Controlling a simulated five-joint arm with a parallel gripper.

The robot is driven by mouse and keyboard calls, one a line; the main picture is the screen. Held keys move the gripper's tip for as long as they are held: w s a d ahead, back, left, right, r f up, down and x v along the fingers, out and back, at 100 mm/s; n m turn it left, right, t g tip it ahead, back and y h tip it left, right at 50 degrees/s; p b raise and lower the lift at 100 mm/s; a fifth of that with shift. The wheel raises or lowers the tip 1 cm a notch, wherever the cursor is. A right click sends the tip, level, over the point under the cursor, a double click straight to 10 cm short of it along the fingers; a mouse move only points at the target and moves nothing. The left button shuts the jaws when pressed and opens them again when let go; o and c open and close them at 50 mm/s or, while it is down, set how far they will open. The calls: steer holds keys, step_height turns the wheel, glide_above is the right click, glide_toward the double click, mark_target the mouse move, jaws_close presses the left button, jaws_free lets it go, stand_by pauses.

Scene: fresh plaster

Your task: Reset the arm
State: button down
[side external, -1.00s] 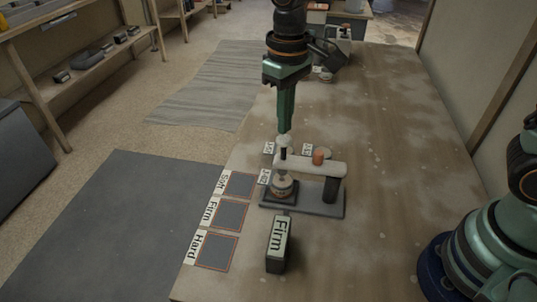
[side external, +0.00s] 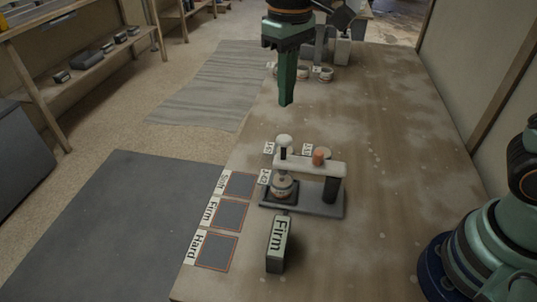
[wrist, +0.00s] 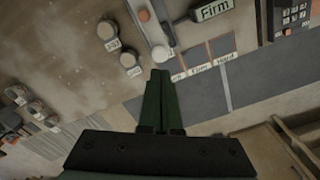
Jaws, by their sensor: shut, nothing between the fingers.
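My gripper (side external: 286,103) is shut and empty. It hangs in the air above the table, beyond and apart from the press (side external: 329,208). Its closed green fingers also show in the wrist view (wrist: 160,75). The press has a grey base, a pale arm, an orange button (side external: 319,157) and a plunger with a white knob (side external: 284,140). A small round sample (side external: 283,188) sits under the plunger. In the wrist view the white knob (wrist: 160,53) lies close to the fingertips in the picture.
A dark block labelled Firm (side external: 277,248) stands in front of the press. Squares marked Soft (side external: 239,184), Firm (side external: 229,214) and Hard (side external: 216,251) lie to its left. Labelled round samples (wrist: 128,58) sit behind the press, and more (side external: 326,74) stand farther back.

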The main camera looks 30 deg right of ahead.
steer(key=s+d+m+t, duration=0.1)
steer(key=s+d, duration=0.3)
steer(key=d, duration=0.4)
steer(key=s+d+m+t, duration=0.2)
steer(key=s+d+t, duration=0.2)
steer(key=d, duration=0.4)
steer(key=shift+s+d+t, duration=0.15)
steer(key=shift+s+t, duration=0.15)
steer(key=shift+s, duration=0.2)
